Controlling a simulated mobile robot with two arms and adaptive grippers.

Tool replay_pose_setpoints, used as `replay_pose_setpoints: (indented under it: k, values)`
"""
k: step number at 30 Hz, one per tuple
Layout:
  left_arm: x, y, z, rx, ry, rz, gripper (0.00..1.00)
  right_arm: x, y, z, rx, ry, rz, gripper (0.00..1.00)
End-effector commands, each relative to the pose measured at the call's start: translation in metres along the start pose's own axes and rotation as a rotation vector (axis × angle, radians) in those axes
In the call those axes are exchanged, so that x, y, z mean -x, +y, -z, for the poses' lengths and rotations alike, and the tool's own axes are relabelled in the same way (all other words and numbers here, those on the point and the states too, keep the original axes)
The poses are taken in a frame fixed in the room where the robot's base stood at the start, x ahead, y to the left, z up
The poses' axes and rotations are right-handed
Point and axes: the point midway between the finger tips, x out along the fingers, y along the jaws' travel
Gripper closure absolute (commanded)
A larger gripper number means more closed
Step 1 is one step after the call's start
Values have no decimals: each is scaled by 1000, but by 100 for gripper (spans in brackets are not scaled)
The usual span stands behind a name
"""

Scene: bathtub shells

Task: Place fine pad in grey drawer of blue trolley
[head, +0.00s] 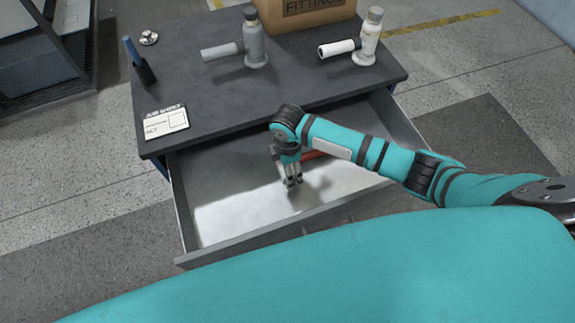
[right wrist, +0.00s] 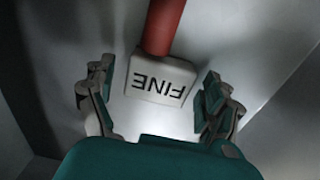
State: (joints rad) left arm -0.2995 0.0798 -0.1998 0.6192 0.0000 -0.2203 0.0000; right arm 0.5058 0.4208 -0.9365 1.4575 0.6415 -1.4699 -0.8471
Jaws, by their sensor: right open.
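The fine pad (right wrist: 160,78) has a pale block marked "FINE" and a red handle. In the right wrist view it lies in the drawer, between my open fingers and a little beyond them. A red part of it (head: 314,155) shows behind my arm in the head view; the rest is hidden there. My right gripper (head: 293,183) points down into the open grey drawer (head: 222,215). In the right wrist view its fingers (right wrist: 155,108) are spread, with gaps to the pad on both sides. The trolley (head: 290,85) has a dark grey top. My left gripper is not in view.
The drawer's left part is clear.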

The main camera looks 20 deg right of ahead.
Motion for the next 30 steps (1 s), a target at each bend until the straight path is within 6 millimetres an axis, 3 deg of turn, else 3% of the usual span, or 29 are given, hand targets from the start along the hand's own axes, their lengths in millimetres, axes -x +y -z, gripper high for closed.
replay_pose_setpoints:
  k: [5, 18, 24, 30]
  values:
    - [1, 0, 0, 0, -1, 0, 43, 15, 1, 0, 0, 1, -3, 14]
    - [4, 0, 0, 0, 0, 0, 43, 102, 1, 0, 0, 2, -3, 14]
    - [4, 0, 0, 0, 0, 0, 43, 119, 1, 0, -1, 1, -1, 14]
    - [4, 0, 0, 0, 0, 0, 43, 120, 0, 0, -1, 0, 0, 14]
